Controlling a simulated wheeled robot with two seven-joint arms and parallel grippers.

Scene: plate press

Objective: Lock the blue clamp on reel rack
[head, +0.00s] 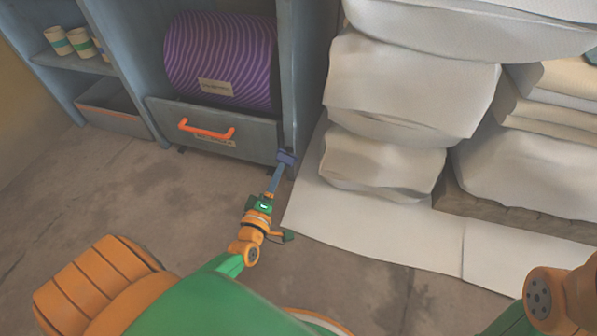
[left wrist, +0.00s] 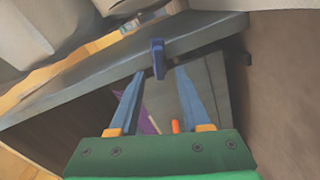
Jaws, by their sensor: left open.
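The blue clamp (head: 287,158) sits on the front right post of the grey-blue reel rack (head: 293,80), low down beside the drawer. In the left wrist view the clamp (left wrist: 158,58) is a small dark blue upright piece on the rack's edge. My left gripper (head: 277,172) reaches toward it, with its blue fingers apart and empty. In the left wrist view the fingertips (left wrist: 159,72) lie to either side of the clamp's lower end; I cannot tell whether they touch it. My right gripper is out of view.
A purple striped reel (head: 222,60) lies in the rack above a drawer with an orange handle (head: 206,130). White sacks (head: 410,90) are stacked to the right on pale sheets (head: 375,225). Cups (head: 80,42) stand on the left shelf. The floor (head: 150,190) before the rack is clear.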

